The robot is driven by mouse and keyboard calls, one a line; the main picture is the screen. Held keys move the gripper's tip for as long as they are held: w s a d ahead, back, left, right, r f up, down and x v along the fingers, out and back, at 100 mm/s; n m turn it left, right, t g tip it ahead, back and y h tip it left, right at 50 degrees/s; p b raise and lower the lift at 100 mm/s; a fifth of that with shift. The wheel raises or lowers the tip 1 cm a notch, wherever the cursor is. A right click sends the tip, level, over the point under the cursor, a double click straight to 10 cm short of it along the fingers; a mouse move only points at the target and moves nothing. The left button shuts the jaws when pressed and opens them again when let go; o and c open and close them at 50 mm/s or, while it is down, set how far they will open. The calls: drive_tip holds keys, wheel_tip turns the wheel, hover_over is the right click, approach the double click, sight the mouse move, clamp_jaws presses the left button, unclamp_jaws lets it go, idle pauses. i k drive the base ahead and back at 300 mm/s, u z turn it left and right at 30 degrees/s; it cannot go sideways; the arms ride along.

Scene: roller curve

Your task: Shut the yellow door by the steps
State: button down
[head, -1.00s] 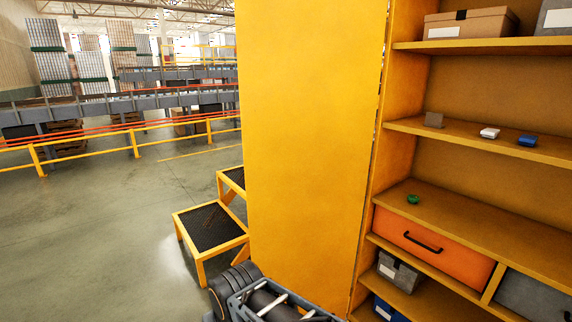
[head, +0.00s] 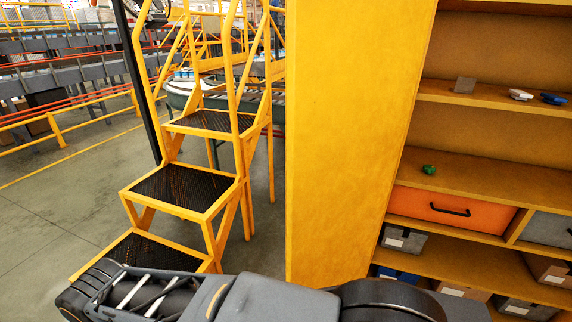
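The yellow door (head: 350,130) is a tall flat panel that stands open at the left side of the yellow shelf cabinet (head: 490,95). The cabinet's shelves are in plain view to the right of it. The yellow steps (head: 185,188) with dark treads stand to the left of the door, with a strip of floor between them in the picture. Parts of my arm cross the bottom of the view and hide the door's lower right part. My gripper's fingers do not show, so its place relative to the door cannot be told.
The cabinet holds an orange drawer (head: 452,211), a green item (head: 429,169), a grey block (head: 464,85) and several bins below. A dark post (head: 140,85) rises beside the steps. Yellow railings (head: 60,132) and conveyors stand behind. Grey floor (head: 50,215) is open at the left.

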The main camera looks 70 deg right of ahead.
sight(353, 67)
drive_tip(key=i, duration=1)
drive_tip(key=z, duration=2.85)
drive_tip(key=k, duration=0.15)
drive_tip(key=u, duration=0.5)
drive_tip(key=i, duration=0.4)
drive_tip(key=z, duration=0.1)
